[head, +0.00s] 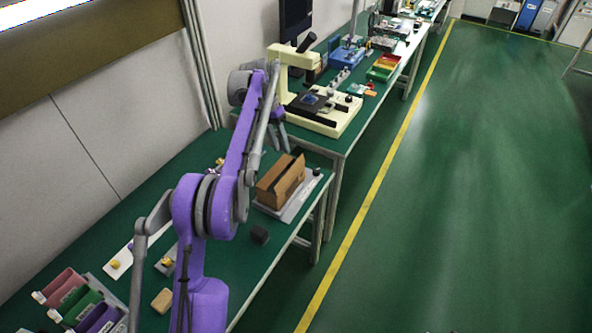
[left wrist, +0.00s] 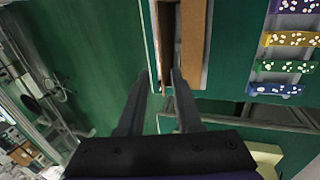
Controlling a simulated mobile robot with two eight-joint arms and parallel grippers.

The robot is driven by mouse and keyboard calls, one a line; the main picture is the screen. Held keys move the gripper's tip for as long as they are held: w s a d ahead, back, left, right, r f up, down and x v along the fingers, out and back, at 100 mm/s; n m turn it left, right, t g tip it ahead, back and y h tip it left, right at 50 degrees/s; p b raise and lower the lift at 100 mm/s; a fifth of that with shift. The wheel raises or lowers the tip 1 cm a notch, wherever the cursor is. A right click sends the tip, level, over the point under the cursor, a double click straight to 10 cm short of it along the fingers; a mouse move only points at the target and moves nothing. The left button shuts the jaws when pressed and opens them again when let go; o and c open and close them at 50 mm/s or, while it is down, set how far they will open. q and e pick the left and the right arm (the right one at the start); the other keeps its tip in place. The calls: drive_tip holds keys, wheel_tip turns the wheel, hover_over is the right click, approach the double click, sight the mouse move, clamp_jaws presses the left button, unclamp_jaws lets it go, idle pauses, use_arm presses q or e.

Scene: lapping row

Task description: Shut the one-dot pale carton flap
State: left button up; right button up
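One brown cardboard carton (head: 272,190) stands on a pale grey board (head: 300,207) on the near green bench. Its top looks open, with a flap standing up; I cannot make out any dot mark. In the left wrist view the carton's brown side (left wrist: 193,45) shows at the top, with a dark gap beside it. My left gripper (left wrist: 160,76) is open and empty, its two dark fingers apart at the carton's end; I cannot tell whether one touches it. In the head view the left gripper (head: 280,138) is just above and behind the carton, partly hidden. My right gripper is not in view.
A small black block (head: 260,235) lies in front of the carton. A cream machine (head: 325,108) stands on the bench beyond. Coloured bins (head: 82,305) and a tan block (head: 161,301) are at the near left. The green floor right of the yellow line is clear.

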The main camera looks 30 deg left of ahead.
sight(289, 170)
use_arm(q)
drive_tip(key=b+x, duration=0.1)
drive_tip(key=x, duration=0.9)
drive_tip(key=shift+f, duration=0.15)
clamp_jaws()
idle(1.1)
